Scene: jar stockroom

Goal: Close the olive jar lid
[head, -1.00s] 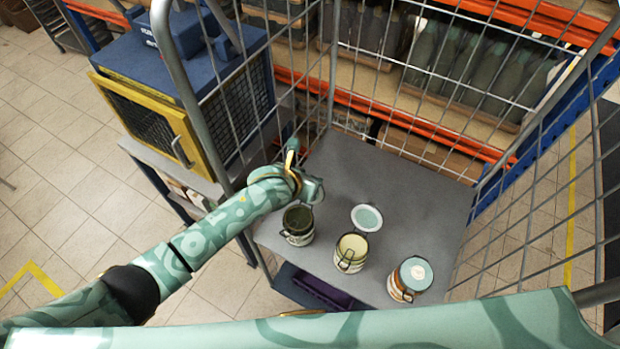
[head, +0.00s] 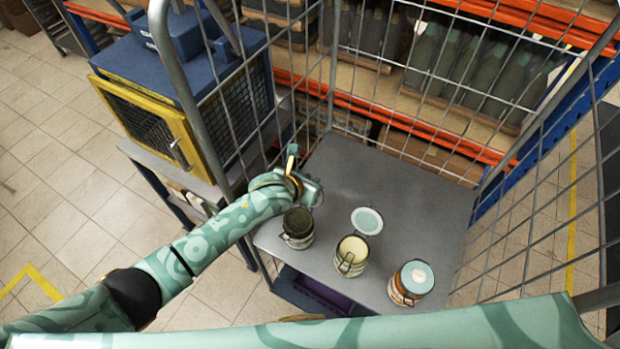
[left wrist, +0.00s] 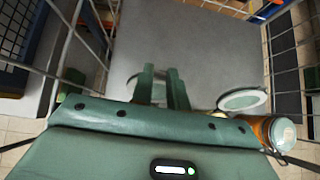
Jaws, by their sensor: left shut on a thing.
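The olive jar (head: 298,232), with dark green contents and a wire clasp, stands upright and open on the grey cart deck. My left gripper (head: 311,191) is just behind its rim. In the left wrist view, my left gripper's two fingers (left wrist: 163,88) are close together, with the pale round lid (left wrist: 160,91) between and beside them. The gripper is shut on this lid, which appears raised at the jar's back side. The fingers hide much of the lid, and the wrist hides the jar in that view. My right gripper is not in view.
An open cream-filled jar (head: 350,260) stands to the right, its lid (head: 367,221) tipped back. A closed orange jar (head: 408,284) is further right. Wire mesh walls (head: 470,60) surround the deck (head: 400,180), whose back part is clear.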

